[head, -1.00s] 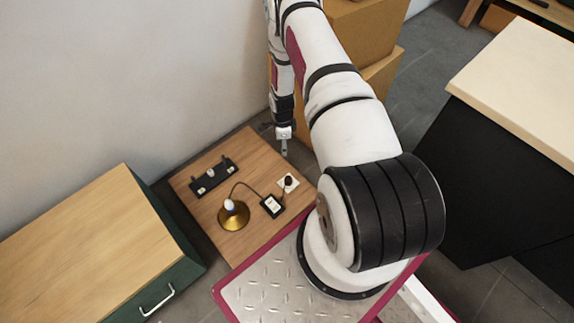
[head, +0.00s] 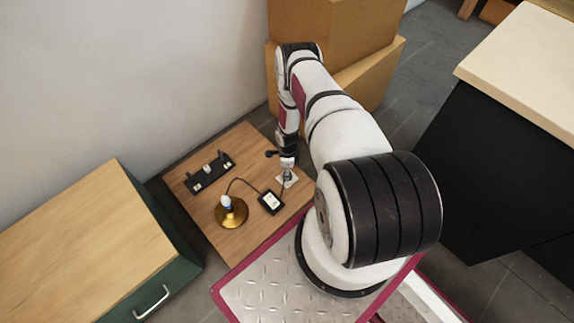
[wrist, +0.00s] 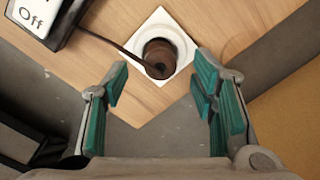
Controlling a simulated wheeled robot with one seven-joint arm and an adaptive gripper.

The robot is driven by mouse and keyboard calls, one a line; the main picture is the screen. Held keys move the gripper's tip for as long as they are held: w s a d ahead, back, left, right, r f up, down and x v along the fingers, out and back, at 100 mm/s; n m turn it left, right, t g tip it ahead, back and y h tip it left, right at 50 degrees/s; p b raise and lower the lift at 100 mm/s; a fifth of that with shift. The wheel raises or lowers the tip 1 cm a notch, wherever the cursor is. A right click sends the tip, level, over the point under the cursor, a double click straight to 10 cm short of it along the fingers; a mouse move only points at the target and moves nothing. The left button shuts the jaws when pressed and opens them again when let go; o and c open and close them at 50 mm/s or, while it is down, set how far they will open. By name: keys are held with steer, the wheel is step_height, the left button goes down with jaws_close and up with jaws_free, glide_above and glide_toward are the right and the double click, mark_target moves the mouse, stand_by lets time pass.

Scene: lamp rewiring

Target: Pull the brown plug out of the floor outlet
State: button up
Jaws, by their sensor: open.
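The brown plug (wrist: 159,58) sits in the white floor outlet (wrist: 172,22), with its cord leading off to the left. In the head view my gripper covers the plug, and only part of the white outlet plate (head: 291,182) shows. My gripper (wrist: 162,85) is open and empty. Its two teal-padded fingers are spread to either side just short of the plug in the wrist view, apart from it. In the head view my gripper (head: 287,174) points down over the outlet.
A switch box (head: 271,202) on the cord lies left of the outlet, also showing in the wrist view (wrist: 48,15). A brass lamp (head: 232,212) and a black holder (head: 209,174) stand on the wooden board (head: 240,245). Cardboard boxes (head: 345,30) stand behind my arm.

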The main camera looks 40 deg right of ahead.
steer(key=shift+f+b, duration=0.5)
steer(key=shift+f, duration=1.2)
steer(key=shift+c, duration=0.4)
steer(key=c, duration=1.1)
steer(key=shift+c, duration=0.2)
steer(key=shift+r, duration=0.1)
steer(key=shift+r+p, duration=1.5)
steer(key=shift+r, duration=0.75)
steer(key=shift+f, duration=0.1)
